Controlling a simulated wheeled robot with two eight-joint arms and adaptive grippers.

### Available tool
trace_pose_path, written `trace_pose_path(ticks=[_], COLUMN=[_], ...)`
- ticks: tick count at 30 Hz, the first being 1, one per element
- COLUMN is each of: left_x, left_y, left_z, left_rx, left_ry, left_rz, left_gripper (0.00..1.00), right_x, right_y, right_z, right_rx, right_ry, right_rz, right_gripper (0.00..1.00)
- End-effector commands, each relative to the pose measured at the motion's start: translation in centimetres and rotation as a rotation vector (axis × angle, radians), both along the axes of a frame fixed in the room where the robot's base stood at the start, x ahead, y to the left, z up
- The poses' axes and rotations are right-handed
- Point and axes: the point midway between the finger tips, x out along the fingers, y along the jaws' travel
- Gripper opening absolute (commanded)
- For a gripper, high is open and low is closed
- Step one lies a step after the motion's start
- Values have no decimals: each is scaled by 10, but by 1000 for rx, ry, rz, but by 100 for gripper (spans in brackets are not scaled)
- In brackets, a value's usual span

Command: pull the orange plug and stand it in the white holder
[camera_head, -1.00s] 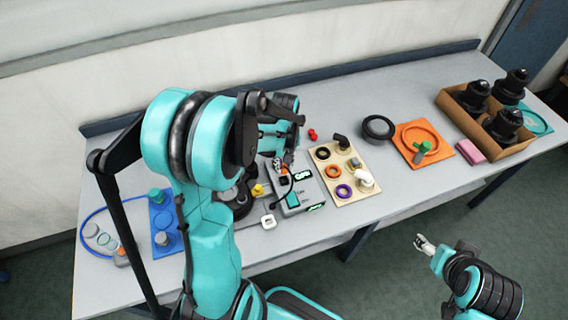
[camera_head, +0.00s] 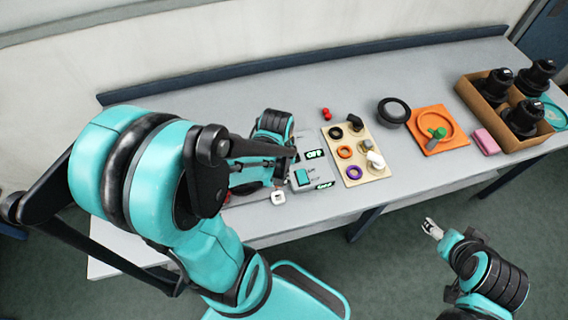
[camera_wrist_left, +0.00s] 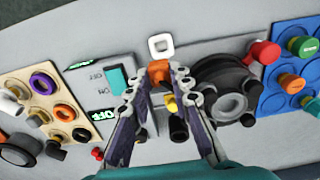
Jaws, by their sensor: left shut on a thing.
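In the left wrist view the orange plug (camera_wrist_left: 158,72) is between the fingertips of my left gripper (camera_wrist_left: 160,80), which is shut on it. The white holder (camera_wrist_left: 161,46), a small square with an opening, lies just beyond the plug. I cannot tell whether they touch. In the head view the holder (camera_head: 278,197) is at the table's front edge, beside the grey switch box (camera_head: 305,178); my left arm hides the plug and fingertips. My right gripper (camera_head: 432,228) is off the table's front, too small to read.
In the wrist view a black round part (camera_wrist_left: 225,92) and a blue board of knobs (camera_wrist_left: 290,75) lie right of the plug. A tan board of rings (camera_head: 352,167) is right of the switch box. Black pumps stand in a cardboard box (camera_head: 475,98) further right.

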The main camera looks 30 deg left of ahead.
Motion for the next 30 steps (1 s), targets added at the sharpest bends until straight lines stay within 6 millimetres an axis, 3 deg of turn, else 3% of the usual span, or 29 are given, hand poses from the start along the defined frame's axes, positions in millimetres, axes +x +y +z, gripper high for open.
trace_pose_path(ticks=[3,18,30], left_x=[-7,-7,-7], left_y=[-1,-1,-1], left_z=[0,-2,-33], left_rx=[0,0,0], left_ry=[0,0,0], left_rz=[0,0,1], left_gripper=[0,0,0], right_x=[0,0,0], right_y=[0,0,0], right_z=[1,-2,-32], right_rx=[0,0,0], right_ry=[0,0,0], right_rz=[0,0,0], right_gripper=[69,69,69])
